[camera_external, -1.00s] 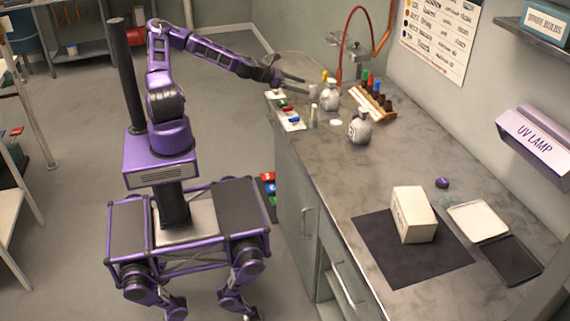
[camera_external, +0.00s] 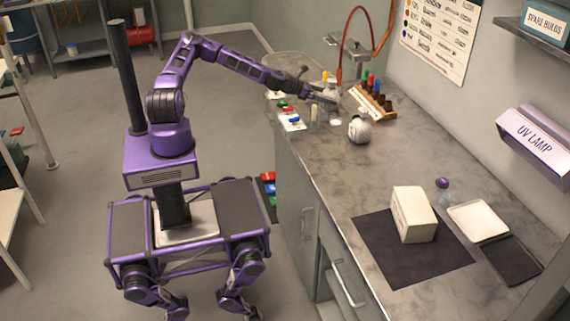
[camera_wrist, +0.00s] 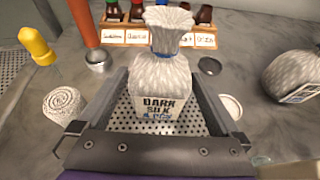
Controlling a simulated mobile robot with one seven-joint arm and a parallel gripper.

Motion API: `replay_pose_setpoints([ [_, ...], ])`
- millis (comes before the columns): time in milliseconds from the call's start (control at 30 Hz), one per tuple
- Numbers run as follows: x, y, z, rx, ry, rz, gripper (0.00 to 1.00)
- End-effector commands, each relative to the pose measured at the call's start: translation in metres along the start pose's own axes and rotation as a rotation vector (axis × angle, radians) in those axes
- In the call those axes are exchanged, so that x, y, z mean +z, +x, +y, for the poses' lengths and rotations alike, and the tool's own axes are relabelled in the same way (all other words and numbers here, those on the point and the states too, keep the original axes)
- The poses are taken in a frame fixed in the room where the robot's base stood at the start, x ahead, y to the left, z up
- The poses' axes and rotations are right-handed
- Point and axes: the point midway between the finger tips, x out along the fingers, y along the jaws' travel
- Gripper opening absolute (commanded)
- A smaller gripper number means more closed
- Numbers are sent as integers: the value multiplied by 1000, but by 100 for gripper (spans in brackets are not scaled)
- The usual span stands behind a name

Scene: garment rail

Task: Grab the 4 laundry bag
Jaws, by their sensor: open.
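A pale, fluffy sack-like bag (camera_wrist: 165,68) with a tied neck stands upright on a perforated metal plate. Its front label reads "DARK SILK", with a smaller blue line that I cannot read. My gripper (camera_wrist: 159,78) is open, with one finger on each side of this bag; I cannot tell whether they touch it. In the external view my gripper (camera_external: 325,101) reaches over the counter and partly hides the bag (camera_external: 331,90). A second similar bag (camera_wrist: 292,74) lies to the right, and it also shows in the external view (camera_external: 360,129). I see no number 4 on either.
Behind the bag is a wooden rack (camera_wrist: 203,37) of dark bottles. A white lid (camera_wrist: 230,106) lies right. The counter's middle (camera_external: 335,170) is clear.

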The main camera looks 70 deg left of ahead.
Motion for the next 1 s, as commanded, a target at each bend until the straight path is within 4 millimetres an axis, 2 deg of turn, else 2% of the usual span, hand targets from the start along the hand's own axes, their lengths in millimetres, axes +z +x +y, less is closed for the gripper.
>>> replay_pose_setpoints([
  [300,3,44,-2,-1,1,0,100],
  [600,3,49,-1,-1,1,0,100],
  [667,3,49,-1,-1,1,0,91],
  [1000,3,48,-1,0,1,0,30],
])
